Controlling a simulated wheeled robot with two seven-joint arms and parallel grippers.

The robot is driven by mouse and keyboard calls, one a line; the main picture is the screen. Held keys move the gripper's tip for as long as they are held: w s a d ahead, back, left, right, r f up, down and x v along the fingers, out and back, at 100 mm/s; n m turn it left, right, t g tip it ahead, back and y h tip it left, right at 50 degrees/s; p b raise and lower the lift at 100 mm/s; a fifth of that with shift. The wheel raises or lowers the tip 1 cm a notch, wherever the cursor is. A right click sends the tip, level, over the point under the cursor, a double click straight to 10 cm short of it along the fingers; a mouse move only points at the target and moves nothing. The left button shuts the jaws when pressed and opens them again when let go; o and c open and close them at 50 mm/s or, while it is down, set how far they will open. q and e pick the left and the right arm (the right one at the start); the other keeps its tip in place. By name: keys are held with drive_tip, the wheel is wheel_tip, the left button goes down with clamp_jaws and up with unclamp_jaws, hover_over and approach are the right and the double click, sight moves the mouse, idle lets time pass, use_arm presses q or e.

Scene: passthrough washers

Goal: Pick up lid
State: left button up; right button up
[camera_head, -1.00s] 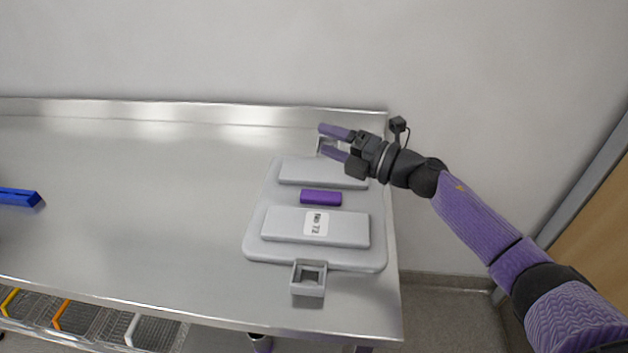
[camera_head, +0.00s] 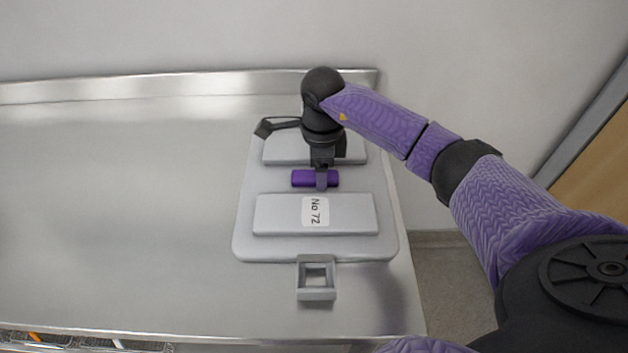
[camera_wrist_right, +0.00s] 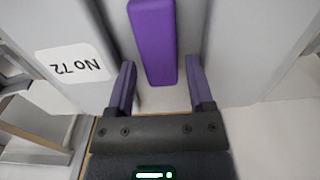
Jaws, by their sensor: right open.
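The grey lid (camera_head: 245,222) lies flat on the steel table, with two raised blocks and a "No 72" label (camera_head: 315,211). A purple handle (camera_head: 301,178) sits between the blocks. In the right wrist view the handle (camera_wrist_right: 153,45) runs ahead from between the open purple fingers. My right gripper (camera_head: 322,184) points down over the handle in the head view; the finger on the near side shows in front of it. In the wrist view the gripper (camera_wrist_right: 162,92) has a finger on either side, with gaps to the handle. Whether the fingers touch the lid is unclear. My left gripper is out of view.
The steel table (camera_head: 120,210) is clear to the left of the lid. A square grey bracket (camera_head: 316,293) sticks out at the lid's near edge. A wall stands behind, and the table's right edge is close to the lid.

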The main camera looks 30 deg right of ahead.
drive_tip(key=shift+f, duration=0.55)
clamp_jaws()
drive_tip(key=shift+w+r, duration=0.1)
idle(0.9)
